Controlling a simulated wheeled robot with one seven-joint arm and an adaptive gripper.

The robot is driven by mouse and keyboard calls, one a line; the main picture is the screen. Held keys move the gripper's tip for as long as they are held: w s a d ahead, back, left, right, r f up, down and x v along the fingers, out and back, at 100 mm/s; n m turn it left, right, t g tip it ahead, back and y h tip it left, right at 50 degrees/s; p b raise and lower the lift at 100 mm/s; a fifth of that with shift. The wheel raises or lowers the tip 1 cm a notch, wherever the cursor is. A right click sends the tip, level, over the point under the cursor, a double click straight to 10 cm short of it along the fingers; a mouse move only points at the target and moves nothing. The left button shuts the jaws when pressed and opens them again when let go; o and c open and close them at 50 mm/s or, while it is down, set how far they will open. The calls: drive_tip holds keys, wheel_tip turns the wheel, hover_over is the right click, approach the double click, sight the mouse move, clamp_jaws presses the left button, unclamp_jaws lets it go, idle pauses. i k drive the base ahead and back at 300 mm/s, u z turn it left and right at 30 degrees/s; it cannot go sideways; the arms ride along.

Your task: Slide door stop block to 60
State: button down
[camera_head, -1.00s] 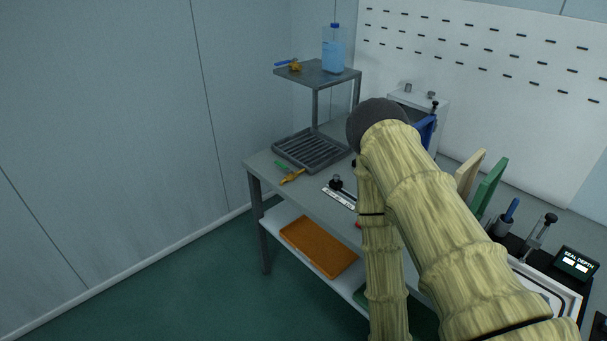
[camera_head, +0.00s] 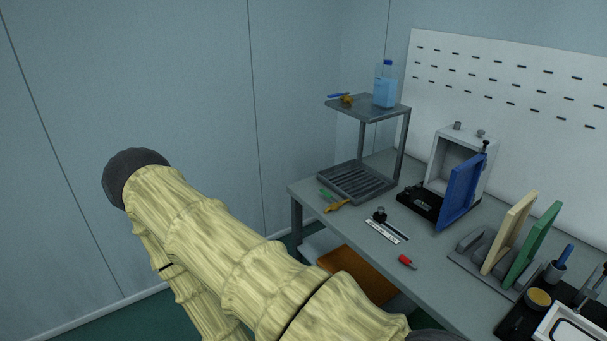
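The door stop block looks to be the small black knobbed piece (camera_head: 379,214) at the upper left end of a white marked scale (camera_head: 383,231) on the bench. The scale's numbers are too small to read. A blue door (camera_head: 461,192) stands open on a pale box fixture (camera_head: 440,155) behind it. My arm crosses the lower left of the view, clear of the block. My gripper is not in view.
The grey bench (camera_head: 335,226) also holds a slotted tray (camera_head: 357,181), a red-handled tool (camera_head: 407,262), a rack with cream (camera_head: 508,232) and green panels (camera_head: 533,243), and a cup with a blue pen. A raised shelf (camera_head: 366,107) carries a blue bottle (camera_head: 385,88).

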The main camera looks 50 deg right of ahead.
sight(379, 219)
drive_tip(key=u, duration=0.25)
drive_tip(key=i, duration=1.2)
drive_tip(key=z, duration=2.45)
